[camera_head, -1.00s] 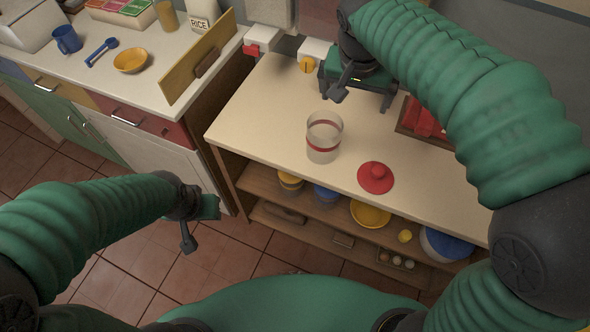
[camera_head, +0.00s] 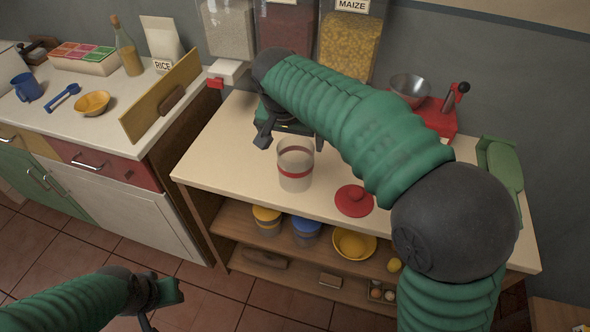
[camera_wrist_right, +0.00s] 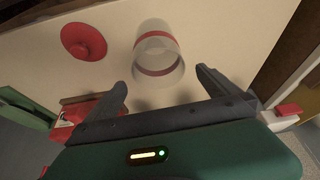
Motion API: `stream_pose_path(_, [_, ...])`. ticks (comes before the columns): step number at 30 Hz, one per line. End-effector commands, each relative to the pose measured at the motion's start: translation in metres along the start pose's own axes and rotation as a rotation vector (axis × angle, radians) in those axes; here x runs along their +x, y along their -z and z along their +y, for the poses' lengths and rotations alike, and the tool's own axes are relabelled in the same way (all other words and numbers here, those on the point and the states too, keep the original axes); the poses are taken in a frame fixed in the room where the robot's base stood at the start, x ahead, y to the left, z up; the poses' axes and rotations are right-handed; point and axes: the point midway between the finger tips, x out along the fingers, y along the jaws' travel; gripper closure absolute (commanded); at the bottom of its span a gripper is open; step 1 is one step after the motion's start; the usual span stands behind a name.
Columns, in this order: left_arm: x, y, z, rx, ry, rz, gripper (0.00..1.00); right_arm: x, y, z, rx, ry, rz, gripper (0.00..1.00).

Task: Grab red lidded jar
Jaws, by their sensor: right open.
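The clear jar (camera_head: 295,172) with a red band stands upright and open-topped on the cream counter. Its red lid (camera_head: 354,201) with a knob lies apart on the counter, to the jar's right and nearer the front edge. My right gripper (camera_head: 290,139) is just behind the jar, partly hidden by the arm. In the right wrist view the right gripper (camera_wrist_right: 161,82) is open, and the jar (camera_wrist_right: 158,52) shows ahead of and between its fingers, with nothing held. The lid (camera_wrist_right: 84,40) is at left there. My left gripper (camera_head: 158,300) hangs over the floor, away from the counter; its jaw opening is unclear.
Grain dispensers (camera_head: 290,28) stand behind the jar. A red machine with a metal bowl (camera_head: 409,88) and a green scoop-like item (camera_head: 503,165) are at right. Lidded tubs and a yellow bowl (camera_head: 354,244) sit on the shelf below. A yellow board (camera_head: 160,97) stands on the left counter's edge.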

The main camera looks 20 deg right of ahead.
Motion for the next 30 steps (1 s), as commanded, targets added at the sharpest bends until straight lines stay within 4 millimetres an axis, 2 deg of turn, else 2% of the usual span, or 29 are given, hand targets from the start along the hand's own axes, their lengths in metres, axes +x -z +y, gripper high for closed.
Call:
stream_pose_path(3, [0.011,-0.003,0.0,0.0,0.0,0.0,0.64,0.027,-0.004,0.002,-0.001,-0.003,-0.002,0.0])
stream_pose_path(6, [0.013,-0.003,0.0,0.0,0.0,0.0,0.64,0.041,-0.003,0.002,-0.001,-0.002,-0.002,0.0])
stream_pose_path(13, [0.012,-0.003,0.0,0.0,0.0,0.0,0.64,0.041,-0.003,0.002,-0.001,0.0,-0.001,0.01])
stream_pose_path(30, [0.012,-0.003,0.0,0.0,0.0,0.0,0.64,0.042,-0.003,0.001,-0.001,0.0,-0.001,0.76])
